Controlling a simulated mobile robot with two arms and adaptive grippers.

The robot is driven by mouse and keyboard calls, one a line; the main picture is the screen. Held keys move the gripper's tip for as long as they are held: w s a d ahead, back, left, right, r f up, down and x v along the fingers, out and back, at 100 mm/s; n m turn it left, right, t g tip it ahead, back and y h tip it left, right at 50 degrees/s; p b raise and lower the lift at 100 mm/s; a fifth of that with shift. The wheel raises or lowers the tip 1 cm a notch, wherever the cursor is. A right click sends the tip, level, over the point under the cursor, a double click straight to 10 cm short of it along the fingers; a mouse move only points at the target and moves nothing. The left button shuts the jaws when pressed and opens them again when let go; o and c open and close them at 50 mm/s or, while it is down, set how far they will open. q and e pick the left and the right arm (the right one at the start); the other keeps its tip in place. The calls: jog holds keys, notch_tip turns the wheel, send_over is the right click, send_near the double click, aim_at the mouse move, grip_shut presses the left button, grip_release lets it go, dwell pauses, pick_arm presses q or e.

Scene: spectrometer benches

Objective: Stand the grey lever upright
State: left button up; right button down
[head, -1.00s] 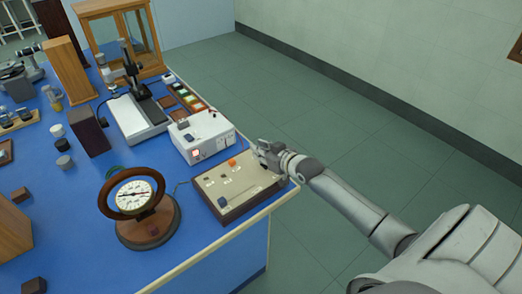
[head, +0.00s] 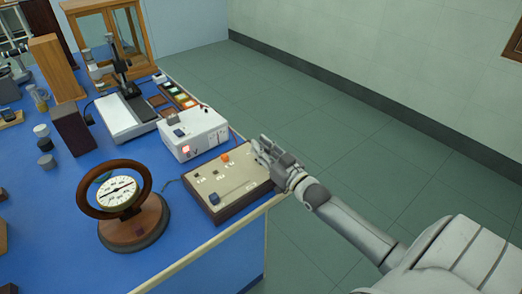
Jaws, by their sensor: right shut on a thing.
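My right gripper (head: 264,152) reaches in from the right to the back right edge of a beige control panel (head: 238,186) at the bench's right edge. It is shut on the grey lever there. The fingers hide the lever almost wholly, so I cannot tell how far it tilts. The panel also bears an orange knob (head: 225,157) and a dark blue switch (head: 214,198), both apart from the gripper. My left gripper is not in view.
A white box with a lit red button (head: 186,149) stands just behind the panel. A round dial gauge (head: 118,191) stands to its left. A microscope-like stand (head: 120,75) is farther back. The floor right of the bench (head: 330,130) is clear.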

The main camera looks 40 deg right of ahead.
jog(key=c, duration=1.3)
grip_release()
jog(key=s, duration=0.8)
jog(key=s+d+f, duration=0.1)
jog(key=s, duration=0.3)
jog(key=shift+f, duration=0.1)
